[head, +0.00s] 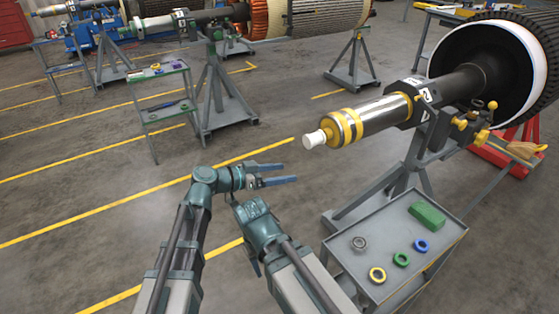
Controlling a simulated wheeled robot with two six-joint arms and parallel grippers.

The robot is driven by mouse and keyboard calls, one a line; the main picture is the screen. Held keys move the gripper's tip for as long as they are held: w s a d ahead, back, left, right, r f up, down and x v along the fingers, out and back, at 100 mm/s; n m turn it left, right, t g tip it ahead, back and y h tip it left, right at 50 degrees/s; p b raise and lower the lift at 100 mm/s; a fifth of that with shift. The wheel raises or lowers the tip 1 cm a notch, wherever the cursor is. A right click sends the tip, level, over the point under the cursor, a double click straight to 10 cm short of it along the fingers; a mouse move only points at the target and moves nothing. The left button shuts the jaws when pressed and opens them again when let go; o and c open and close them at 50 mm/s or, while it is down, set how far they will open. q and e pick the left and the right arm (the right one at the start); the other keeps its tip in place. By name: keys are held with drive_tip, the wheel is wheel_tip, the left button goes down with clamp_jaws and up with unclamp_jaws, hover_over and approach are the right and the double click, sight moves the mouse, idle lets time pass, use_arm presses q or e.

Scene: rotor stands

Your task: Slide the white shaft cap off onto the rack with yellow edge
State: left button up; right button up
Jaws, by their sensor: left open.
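The white shaft cap (313,139) sits on the end of a horizontal silver shaft (372,118) with yellow bands. My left gripper (290,172) is open and empty, below and left of the cap and apart from it. My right gripper (252,264) points down beside its arm; its fingers are mostly hidden, so I cannot tell its opening. A grey rack (348,268) stands below the shaft at the lower right; I cannot make out a yellow edge on it.
A grey stand (402,180) carries the shaft. A two-shelf rack (160,72) stands at the back left. The floor left of my arms is clear.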

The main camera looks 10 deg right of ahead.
sight(306, 142)
use_arm(q)
drive_tip(key=w+r+t+h, duration=0.2)
drive_tip(key=w+r+h, duration=0.1)
drive_tip(key=w+r, duration=0.1)
drive_tip(key=shift+m, duration=0.4)
drive_tip(key=shift+b+x, duration=0.35)
drive_tip(key=shift+x, duration=4.9)
drive_tip(key=c, duration=1)
drive_tip(key=shift+r, duration=0.15)
drive_tip(key=shift+c, duration=0.2)
drive_tip(key=shift+a, duration=0.1)
drive_tip(key=v, duration=0.7)
drive_tip(key=shift+s+a, duration=0.25)
drive_tip(key=shift+a, duration=0.1)
drive_tip(key=shift+r, duration=0.2)
